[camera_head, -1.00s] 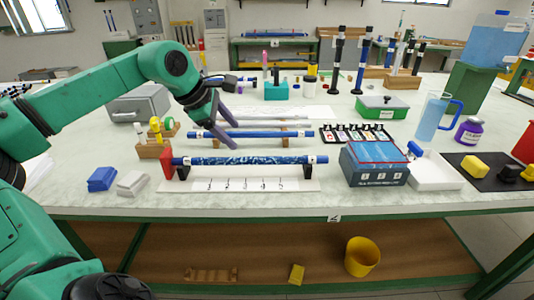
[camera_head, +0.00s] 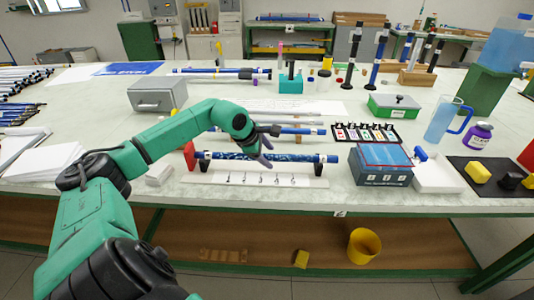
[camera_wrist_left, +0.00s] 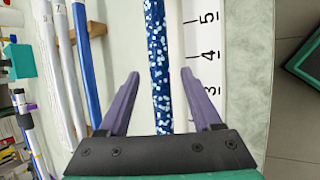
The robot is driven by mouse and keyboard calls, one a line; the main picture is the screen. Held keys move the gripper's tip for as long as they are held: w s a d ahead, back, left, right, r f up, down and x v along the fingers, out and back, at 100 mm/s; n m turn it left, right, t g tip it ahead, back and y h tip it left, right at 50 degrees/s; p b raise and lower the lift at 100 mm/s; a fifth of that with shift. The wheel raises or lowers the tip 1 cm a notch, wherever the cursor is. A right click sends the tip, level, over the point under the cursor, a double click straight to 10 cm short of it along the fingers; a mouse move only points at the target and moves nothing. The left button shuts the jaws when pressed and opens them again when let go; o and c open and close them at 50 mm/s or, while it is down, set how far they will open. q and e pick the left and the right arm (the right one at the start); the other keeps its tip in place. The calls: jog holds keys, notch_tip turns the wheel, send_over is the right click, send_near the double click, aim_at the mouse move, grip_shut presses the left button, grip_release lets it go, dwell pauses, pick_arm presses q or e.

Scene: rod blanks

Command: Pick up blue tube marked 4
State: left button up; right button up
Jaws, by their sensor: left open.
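A speckled blue tube (camera_head: 300,157) lies level across a low stand with a red end piece (camera_head: 189,155), behind a white numbered scale (camera_head: 232,179). A plainer blue tube (camera_head: 300,130) lies behind it, partly hidden by my arm. I cannot read a 4 on either tube. My left gripper (camera_head: 266,150) is open and empty over the speckled tube. In the left wrist view its purple fingers (camera_wrist_left: 160,74) stand apart on either side of the speckled tube (camera_wrist_left: 159,40), with gaps on both sides. My right gripper is not in view.
A blue box (camera_head: 380,165) and a white tray (camera_head: 436,174) stand to the right. A dark rack of small items (camera_head: 365,134) is behind the box. A grey box (camera_head: 157,95) stands at the back left. The table's front edge is close.

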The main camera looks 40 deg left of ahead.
pick_arm(q)
jog(key=shift+c, duration=1.3)
grip_shut()
